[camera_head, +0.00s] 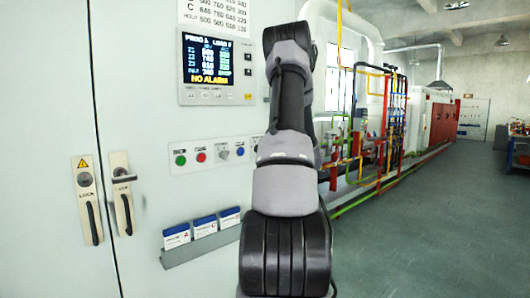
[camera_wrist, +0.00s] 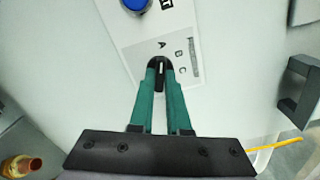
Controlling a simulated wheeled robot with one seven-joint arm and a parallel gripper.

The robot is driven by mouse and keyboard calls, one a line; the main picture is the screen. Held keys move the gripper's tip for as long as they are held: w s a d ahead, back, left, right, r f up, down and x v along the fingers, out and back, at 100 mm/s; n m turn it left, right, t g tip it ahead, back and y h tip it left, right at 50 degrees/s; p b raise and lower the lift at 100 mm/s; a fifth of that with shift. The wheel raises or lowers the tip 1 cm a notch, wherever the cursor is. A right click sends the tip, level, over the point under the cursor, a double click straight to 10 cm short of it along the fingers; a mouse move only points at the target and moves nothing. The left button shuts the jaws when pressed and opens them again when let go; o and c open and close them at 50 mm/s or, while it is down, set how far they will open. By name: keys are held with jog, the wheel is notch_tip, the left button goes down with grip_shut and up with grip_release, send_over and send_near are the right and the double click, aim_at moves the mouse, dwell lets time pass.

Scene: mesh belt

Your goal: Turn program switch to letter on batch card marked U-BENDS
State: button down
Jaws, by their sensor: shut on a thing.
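The program switch (camera_wrist: 160,61) is a black knob on a pale plate in the wrist view, with the letters A, B and C printed around it. Its white mark points roughly toward A. My gripper (camera_wrist: 160,78) has its two green fingers shut on the knob. In the head view my arm covers the switch and the gripper. Three batch cards with blue tops, left (camera_head: 176,238), middle (camera_head: 204,226) and right (camera_head: 229,217), stand in a grey holder (camera_head: 203,247). Their print is too small to read, so I cannot tell which is U-BENDS.
A display (camera_head: 216,69) reads PROG A and NO ALARM. A green button (camera_head: 181,160), a red button (camera_head: 201,157) and another switch (camera_head: 224,152) sit left of my arm. A blue button (camera_wrist: 135,4) is above the plate. A dark handle (camera_wrist: 300,84) sticks out at right.

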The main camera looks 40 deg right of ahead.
dwell(0.4)
jog(key=c, duration=0.9)
grip_release()
jog(key=s, duration=1)
jog(key=shift+s+d, duration=0.4)
